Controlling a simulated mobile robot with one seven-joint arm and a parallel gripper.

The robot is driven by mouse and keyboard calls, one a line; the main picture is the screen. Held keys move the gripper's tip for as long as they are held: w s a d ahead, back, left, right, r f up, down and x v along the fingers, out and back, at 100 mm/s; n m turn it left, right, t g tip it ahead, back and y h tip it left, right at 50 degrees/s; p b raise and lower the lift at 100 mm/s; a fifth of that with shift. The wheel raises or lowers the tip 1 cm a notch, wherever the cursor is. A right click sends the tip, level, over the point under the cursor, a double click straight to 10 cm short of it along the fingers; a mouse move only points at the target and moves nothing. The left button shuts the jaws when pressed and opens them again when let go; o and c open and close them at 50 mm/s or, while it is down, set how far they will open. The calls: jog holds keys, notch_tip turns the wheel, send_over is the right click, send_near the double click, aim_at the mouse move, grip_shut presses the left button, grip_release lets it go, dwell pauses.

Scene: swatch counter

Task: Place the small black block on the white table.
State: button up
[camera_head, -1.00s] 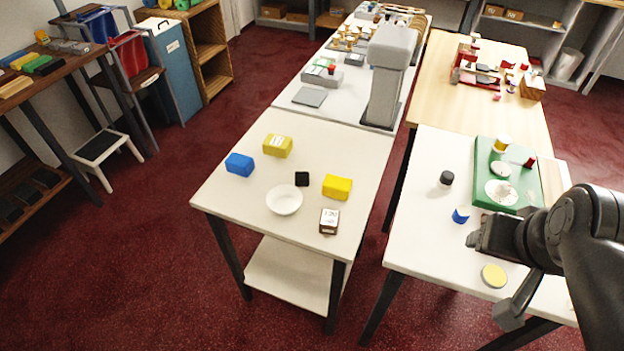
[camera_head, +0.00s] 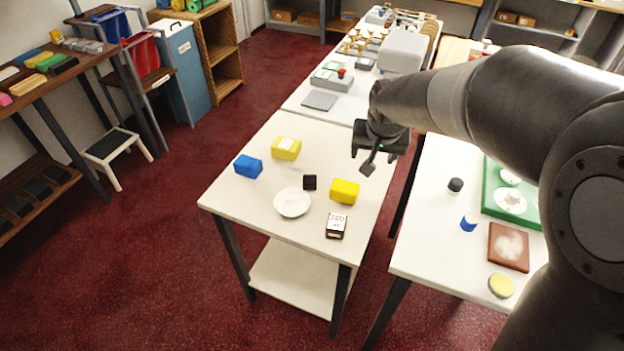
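The small black block (camera_head: 310,182) lies on the off-white table (camera_head: 246,205) at the middle left, just behind a white bowl and left of a yellow block. A second pale table (camera_head: 432,240) stands to its right, across a narrow gap. My gripper (camera_head: 372,158) hangs above the back right part of the left table, to the right of and farther back than the black block, apart from it. Its fingers are dark and small here, so I cannot tell whether they are open or shut. Nothing is visibly held.
Around the block are the white bowl (camera_head: 292,203), yellow blocks (camera_head: 345,191) (camera_head: 286,148), a blue block (camera_head: 248,166) and a labelled box (camera_head: 336,226). The right table bears a green board (camera_head: 492,208), a brown square (camera_head: 508,247) and a black-topped jar (camera_head: 455,185). My arm hides the back right.

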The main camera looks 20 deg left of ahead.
jog(key=n, duration=0.2)
send_near(310, 180)
jog(key=r, duration=0.2)
jog(key=x, duration=1.1)
jog(key=shift+s+d+f, duration=0.1)
jog(key=shift+s+f, duration=0.1)
jog(key=shift+s, duration=0.1)
jog(key=c, duration=1.1)
jog(key=shift+r, duration=0.1)
jog(key=shift+c, duration=0.2)
